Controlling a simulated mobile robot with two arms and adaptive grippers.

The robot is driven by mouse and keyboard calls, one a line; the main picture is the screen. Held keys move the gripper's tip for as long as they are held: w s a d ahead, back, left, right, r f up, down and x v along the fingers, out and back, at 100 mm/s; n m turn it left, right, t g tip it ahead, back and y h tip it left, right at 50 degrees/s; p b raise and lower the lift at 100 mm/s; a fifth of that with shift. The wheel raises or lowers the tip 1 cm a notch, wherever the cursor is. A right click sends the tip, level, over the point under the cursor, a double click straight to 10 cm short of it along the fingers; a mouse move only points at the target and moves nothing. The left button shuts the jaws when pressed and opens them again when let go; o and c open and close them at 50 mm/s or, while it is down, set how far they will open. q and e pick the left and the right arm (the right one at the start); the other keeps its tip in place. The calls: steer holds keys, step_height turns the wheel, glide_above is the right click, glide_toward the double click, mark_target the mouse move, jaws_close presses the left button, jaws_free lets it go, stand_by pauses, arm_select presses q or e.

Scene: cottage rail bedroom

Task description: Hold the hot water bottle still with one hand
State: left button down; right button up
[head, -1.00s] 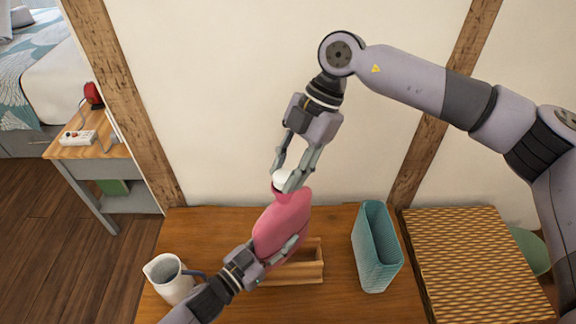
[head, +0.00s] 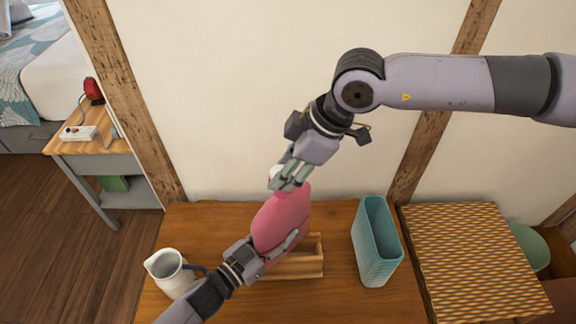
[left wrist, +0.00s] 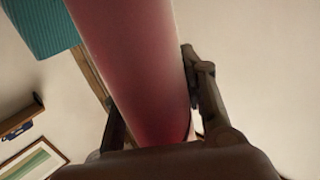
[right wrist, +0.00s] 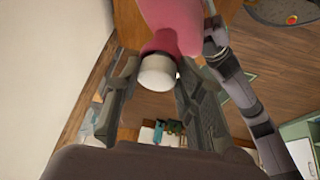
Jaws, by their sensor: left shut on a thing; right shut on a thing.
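The pink hot water bottle (head: 280,222) stands upright, leaning a little, at the wooden holder (head: 300,262) on the table. My left gripper (head: 272,255) is shut on its lower body; in the left wrist view the pink body (left wrist: 130,70) lies between the fingers. Its white stopper (right wrist: 158,72) shows between the fingers of my right gripper (right wrist: 152,90) in the right wrist view. In the head view my right gripper (head: 284,180) is shut on the stopper from above and mostly hides it.
A white jug (head: 168,272) stands left of the bottle. A teal ribbed container (head: 378,250) stands to the right, with a woven box (head: 470,260) beyond it. The wall (head: 250,90) is close behind. A small side table (head: 90,145) stands at the left.

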steer(key=shift+d+f+m, duration=0.15)
steer(key=shift+d+m, duration=0.1)
steer(key=shift+m, duration=0.15)
steer(key=shift+c, duration=0.5)
steer(key=o, duration=0.8)
steer(key=shift+w, duration=0.15)
steer(key=shift+c, duration=0.2)
steer(key=shift+r, duration=2.35)
steer(key=shift+o, duration=0.4)
